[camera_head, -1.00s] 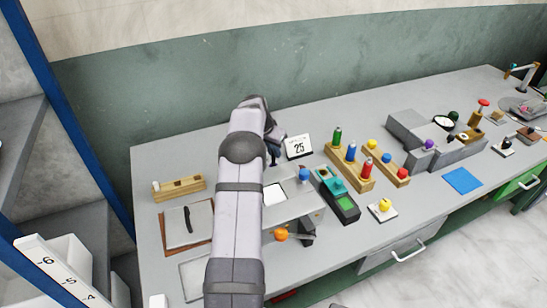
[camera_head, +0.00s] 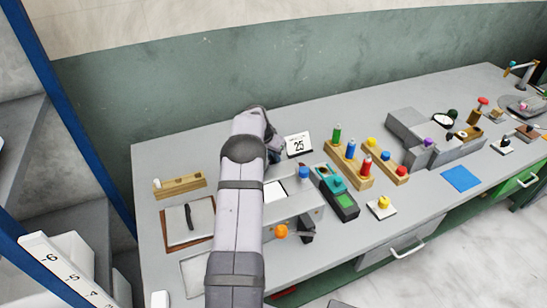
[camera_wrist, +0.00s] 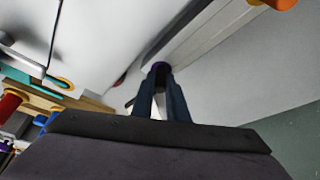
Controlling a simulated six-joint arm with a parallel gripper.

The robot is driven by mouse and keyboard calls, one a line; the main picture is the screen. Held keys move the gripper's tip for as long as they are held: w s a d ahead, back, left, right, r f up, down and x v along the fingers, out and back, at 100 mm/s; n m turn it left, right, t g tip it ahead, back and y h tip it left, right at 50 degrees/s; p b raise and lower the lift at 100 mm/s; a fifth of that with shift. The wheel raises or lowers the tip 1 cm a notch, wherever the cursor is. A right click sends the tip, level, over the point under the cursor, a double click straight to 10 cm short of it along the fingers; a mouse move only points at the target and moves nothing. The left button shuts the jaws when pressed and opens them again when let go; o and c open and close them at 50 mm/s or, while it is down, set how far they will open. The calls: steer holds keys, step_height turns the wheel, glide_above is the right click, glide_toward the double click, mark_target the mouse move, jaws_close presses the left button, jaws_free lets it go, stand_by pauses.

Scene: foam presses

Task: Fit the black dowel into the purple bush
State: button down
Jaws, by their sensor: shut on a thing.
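My gripper (camera_wrist: 160,78) is shut, its two dark fingers close together at the tips. The black dowel is hard to make out against the dark fingers; what the jaws hold sits at the tips. A small dark purple part, seemingly the purple bush (camera_wrist: 160,66), shows right at the fingertips against a pale grey surface. I cannot tell whether the dowel is inside it. In the head view my gripper (camera_head: 273,151) is mostly hidden behind my own arm, near the calendar, and neither dowel nor bush can be made out there.
A calendar card (camera_head: 298,145) stands close right of my gripper. A teal and black device (camera_head: 337,193) and a wooden rack of coloured pegs (camera_head: 350,165) stand further right. A wooden block (camera_head: 180,186) lies left. An orange knob (camera_head: 281,231) juts out at the front.

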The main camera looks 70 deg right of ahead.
steer(key=shift+s+a+f, duration=0.1)
steer(key=shift+a+f, duration=0.2)
steer(key=shift+f, duration=0.25)
steer(key=c, duration=1.7)
jaws_free()
steer(key=shift+f, duration=0.2)
steer(key=shift+c, duration=0.2)
steer(key=shift+s, duration=0.1)
steer(key=shift+r, duration=0.1)
steer(key=shift+d+r+p, duration=0.1)
steer(key=shift+r+p, duration=0.35)
steer(key=shift+r, duration=0.25)
steer(key=b+v, duration=0.3)
steer(key=v, duration=0.9)
steer(key=shift+w+d+b, duration=0.25)
steer(key=shift+b, duration=0.15)
steer(key=shift+r, duration=0.1)
